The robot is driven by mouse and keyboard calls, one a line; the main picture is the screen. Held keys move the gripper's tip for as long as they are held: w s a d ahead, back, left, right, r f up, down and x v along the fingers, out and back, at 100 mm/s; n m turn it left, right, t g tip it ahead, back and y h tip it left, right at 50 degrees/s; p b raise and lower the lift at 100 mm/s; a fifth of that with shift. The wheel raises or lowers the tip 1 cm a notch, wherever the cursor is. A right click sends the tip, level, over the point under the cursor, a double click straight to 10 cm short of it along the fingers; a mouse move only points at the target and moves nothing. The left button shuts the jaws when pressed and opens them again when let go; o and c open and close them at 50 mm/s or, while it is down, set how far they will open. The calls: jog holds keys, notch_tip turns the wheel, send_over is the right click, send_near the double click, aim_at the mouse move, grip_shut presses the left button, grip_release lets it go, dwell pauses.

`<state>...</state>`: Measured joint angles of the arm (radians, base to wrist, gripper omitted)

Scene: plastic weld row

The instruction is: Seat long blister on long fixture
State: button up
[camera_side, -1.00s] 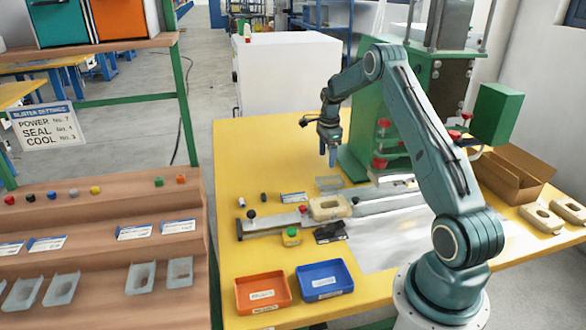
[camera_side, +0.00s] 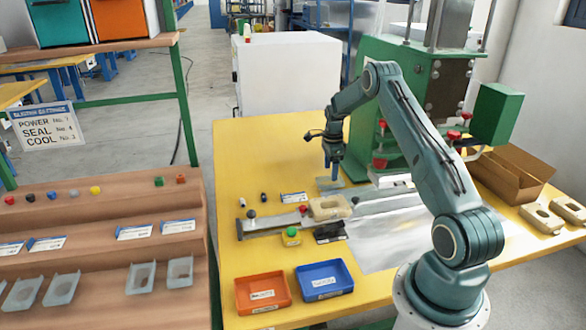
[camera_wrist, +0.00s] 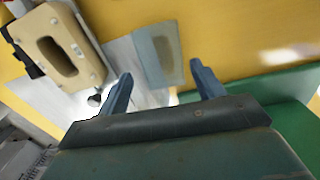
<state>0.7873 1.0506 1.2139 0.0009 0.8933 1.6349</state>
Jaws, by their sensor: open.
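A translucent grey-blue blister (camera_side: 329,184) lies flat on the yellow table. In the wrist view the blister (camera_wrist: 158,55) has an oval pocket and lies just beyond and between my fingertips. My gripper (camera_side: 334,176) points down over it, open and empty, in the wrist view too (camera_wrist: 162,84). I cannot tell whether this is the long fixture.
The grey rail (camera_side: 275,222) has a black knob. Orange (camera_side: 262,291) and blue (camera_side: 325,280) trays are at the front. The green press (camera_side: 370,130) stands close behind my gripper. More fixtures (camera_side: 541,218) are at right.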

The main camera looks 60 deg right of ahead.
jog(key=shift+f, duration=1.95)
jog(key=c, duration=0.6)
jog(key=shift+r, duration=0.15)
jog(key=shift+r, duration=2.1)
jog(key=shift+a+r, duration=0.1)
